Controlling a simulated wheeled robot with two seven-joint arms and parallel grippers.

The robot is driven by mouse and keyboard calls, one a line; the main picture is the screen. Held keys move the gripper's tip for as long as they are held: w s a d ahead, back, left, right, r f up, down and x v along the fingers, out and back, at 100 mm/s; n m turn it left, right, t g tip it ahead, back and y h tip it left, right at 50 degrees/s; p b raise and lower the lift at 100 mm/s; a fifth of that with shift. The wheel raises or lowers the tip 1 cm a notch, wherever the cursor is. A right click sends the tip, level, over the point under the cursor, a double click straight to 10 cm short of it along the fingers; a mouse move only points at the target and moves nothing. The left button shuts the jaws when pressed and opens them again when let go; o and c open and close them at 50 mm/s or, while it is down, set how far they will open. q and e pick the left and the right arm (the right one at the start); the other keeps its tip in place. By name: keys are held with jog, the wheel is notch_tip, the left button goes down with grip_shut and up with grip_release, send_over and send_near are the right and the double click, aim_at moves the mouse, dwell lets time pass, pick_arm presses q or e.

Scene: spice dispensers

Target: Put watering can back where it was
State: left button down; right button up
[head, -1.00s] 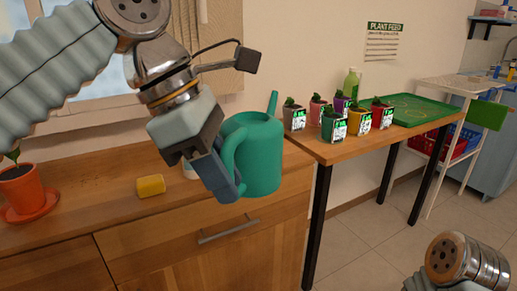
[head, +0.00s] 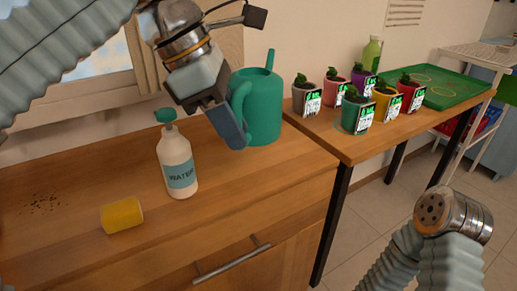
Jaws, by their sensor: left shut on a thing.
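The teal watering can (head: 264,108) is upright over the back right part of the wooden cabinet top (head: 255,180). My left gripper (head: 236,134) is shut on its handle, on the can's left side. The can's base is close to the cabinet top; I cannot tell whether it touches. Its spout points up at the back right. My right arm shows at the lower right, but its gripper is out of view.
A white bottle labelled WATER (head: 178,168) stands left of the can. A yellow sponge (head: 122,216) and dark crumbs (head: 45,203) lie further left. The side table holds several potted plants (head: 357,112), a green tray (head: 452,88) and a green bottle (head: 371,54).

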aim_at(254, 135)
pick_arm(q)
jog(key=w+f, duration=0.1)
jog(key=w, duration=0.1)
jog(key=w+d+f, duration=0.1)
jog(key=w+f, duration=0.1)
jog(key=w+d+f, duration=0.1)
jog(key=w+f, duration=0.1)
jog(key=shift+w+b, duration=0.15)
jog(key=shift+b, duration=0.15)
jog(key=shift+w+d+f, duration=0.1)
jog(key=shift+w+f, duration=0.35)
jog(key=shift+f, duration=0.05)
jog(key=f, duration=0.2)
jog(key=w+f+b, duration=0.1)
jog(key=f, duration=0.1)
jog(key=shift+w+d, duration=0.15)
jog(key=shift+f, duration=0.3)
jog(key=c, duration=1.4)
grip_release()
jog(key=shift+f, duration=0.15)
jog(key=o, duration=0.4)
